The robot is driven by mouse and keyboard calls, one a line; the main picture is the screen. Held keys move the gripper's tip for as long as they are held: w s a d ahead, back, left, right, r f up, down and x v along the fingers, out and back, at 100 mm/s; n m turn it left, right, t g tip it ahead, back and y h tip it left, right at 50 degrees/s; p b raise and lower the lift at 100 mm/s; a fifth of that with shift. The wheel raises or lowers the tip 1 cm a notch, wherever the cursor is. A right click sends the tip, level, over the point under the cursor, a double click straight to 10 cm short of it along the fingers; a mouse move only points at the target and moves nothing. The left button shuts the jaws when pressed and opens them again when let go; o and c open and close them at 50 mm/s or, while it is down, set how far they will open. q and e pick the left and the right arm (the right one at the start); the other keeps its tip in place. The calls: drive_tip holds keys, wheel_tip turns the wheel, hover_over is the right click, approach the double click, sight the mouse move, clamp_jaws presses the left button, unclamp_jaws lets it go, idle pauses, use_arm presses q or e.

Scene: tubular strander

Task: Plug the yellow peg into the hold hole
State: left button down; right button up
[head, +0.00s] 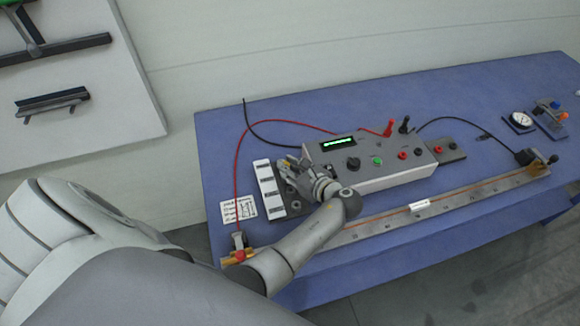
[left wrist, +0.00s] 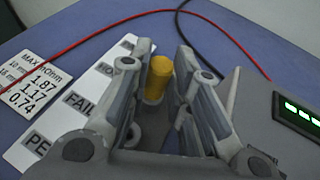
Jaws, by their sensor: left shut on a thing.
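My left gripper (head: 291,163) is over the dark plate beside the label strip, at the left end of the grey meter box. It also shows in the left wrist view (left wrist: 165,52), with its fingers on either side of the yellow peg (left wrist: 157,80), shut on it. The peg stands about upright between the fingers; I cannot tell whether its lower end is in a hole. The white label strip (head: 266,188) lies left of the gripper; in the left wrist view the strip (left wrist: 35,150) shows "FAIL" and partly covered labels. The hold hole is hidden by the gripper.
The meter box (head: 375,172) with a lit green display stands right of the gripper. Red (head: 237,160) and black leads loop across the blue table (head: 225,125). A long metal bar (head: 385,221) with clamps runs along the front. A printed card (head: 238,208) lies at the left.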

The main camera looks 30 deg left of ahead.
use_arm(q)
drive_tip(key=shift+f, duration=0.3)
drive_tip(key=c, duration=1.3)
unclamp_jaws()
drive_tip(key=shift+o, duration=0.2)
